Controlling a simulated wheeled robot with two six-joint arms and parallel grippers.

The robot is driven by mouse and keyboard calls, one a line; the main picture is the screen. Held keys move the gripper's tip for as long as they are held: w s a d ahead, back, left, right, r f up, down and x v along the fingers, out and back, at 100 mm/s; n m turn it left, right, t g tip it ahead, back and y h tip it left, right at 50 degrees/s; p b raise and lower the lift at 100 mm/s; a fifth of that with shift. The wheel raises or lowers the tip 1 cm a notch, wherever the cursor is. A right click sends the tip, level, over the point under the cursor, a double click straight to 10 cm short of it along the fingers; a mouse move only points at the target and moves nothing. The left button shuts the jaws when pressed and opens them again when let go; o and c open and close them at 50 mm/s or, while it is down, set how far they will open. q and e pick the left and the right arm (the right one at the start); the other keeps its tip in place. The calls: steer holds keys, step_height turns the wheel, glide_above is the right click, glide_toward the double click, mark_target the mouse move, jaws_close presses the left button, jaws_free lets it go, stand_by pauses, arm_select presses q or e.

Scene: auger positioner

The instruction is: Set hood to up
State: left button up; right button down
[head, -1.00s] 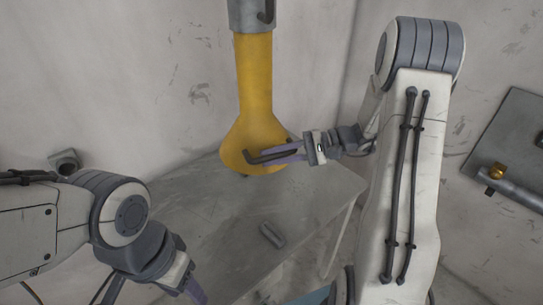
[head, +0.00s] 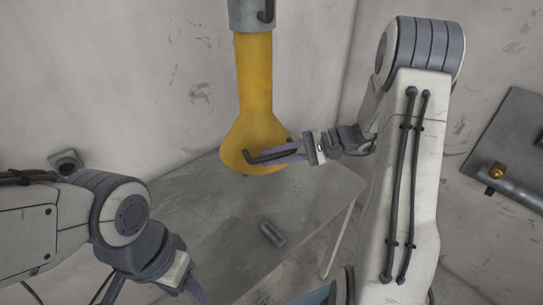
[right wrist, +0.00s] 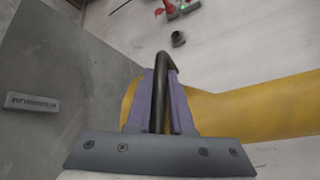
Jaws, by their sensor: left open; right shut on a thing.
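The hood is a yellow funnel-shaped duct (head: 254,90) hanging from a grey collar (head: 251,14) above the table, its wide end low. A dark bent handle (head: 268,158) is on its flared part. My right gripper (head: 278,154) is shut on this handle. In the right wrist view the handle (right wrist: 160,85) stands between the two purple fingers, with the yellow hood (right wrist: 250,115) behind them. My left gripper (head: 196,294) is at the lower left, away from the hood, open and partly cut off by the frame's bottom edge.
A grey table (head: 200,225) stands under the hood, with a small grey block (head: 272,234) on it. A grey fitting (head: 66,162) is at the left wall. A panel with a pipe and brass part (head: 497,171) is at the right. The tabletop is mostly clear.

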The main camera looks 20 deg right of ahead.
steer(key=shift+r, duration=0.1)
stand_by(0.4)
step_height(320, 180, up, 12)
steer(key=p, duration=0.6)
steer(key=shift+w, duration=0.1)
steer(key=c, duration=0.8)
jaws_free()
